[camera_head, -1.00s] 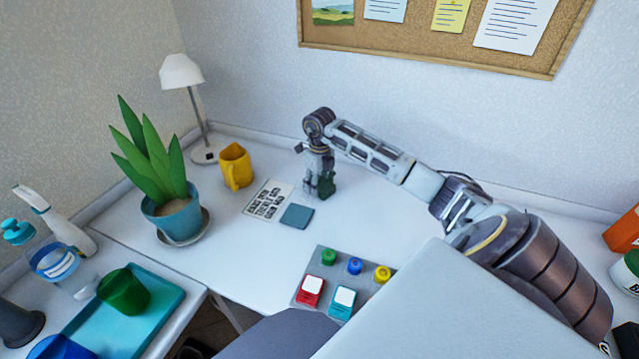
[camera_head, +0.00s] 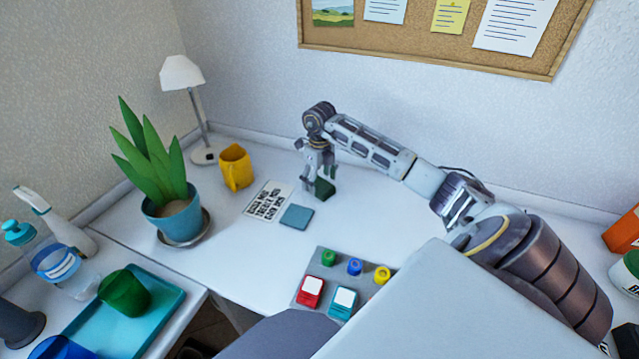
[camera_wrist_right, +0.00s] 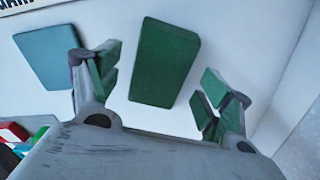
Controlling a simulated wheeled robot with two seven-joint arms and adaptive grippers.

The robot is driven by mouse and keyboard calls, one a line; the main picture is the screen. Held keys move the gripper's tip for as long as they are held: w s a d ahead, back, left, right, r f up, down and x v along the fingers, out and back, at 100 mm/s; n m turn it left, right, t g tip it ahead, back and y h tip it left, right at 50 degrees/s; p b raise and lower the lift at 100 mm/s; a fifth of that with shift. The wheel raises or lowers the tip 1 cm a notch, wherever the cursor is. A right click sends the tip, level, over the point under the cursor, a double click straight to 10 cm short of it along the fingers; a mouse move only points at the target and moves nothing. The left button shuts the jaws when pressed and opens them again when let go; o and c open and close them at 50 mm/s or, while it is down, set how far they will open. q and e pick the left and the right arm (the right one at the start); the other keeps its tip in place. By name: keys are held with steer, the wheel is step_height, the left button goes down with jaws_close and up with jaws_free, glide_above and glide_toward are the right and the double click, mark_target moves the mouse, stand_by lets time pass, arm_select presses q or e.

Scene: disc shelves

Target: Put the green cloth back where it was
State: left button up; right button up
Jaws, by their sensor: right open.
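The green cloth (camera_head: 325,189) is a dark green, folded, block-like piece on the white desk, right of the printed sheet and behind the flat teal square. In the right wrist view the cloth (camera_wrist_right: 165,65) lies between my open fingers, with a gap on both sides. My right gripper (camera_head: 317,174) points down just above and around the cloth, its fingers apart and holding nothing. The gripper (camera_wrist_right: 160,82) has green pads on its fingers. My left gripper is not in view.
The teal square (camera_head: 297,217) and printed sheet (camera_head: 268,200) lie left of the cloth. A yellow mug (camera_head: 235,167), lamp (camera_head: 183,75) and potted plant (camera_head: 176,219) stand further left. A grey button panel (camera_head: 323,275) is in front. The desk right of the cloth is clear.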

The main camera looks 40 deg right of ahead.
mark_target(319, 183)
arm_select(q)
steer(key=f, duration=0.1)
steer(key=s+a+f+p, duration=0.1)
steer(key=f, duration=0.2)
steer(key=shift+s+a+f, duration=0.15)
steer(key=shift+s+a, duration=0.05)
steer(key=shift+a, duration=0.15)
arm_select(e)
step_height(319, 183, up, 10)
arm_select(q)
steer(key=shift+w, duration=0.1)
arm_select(e)
steer(key=shift+r, duration=0.1)
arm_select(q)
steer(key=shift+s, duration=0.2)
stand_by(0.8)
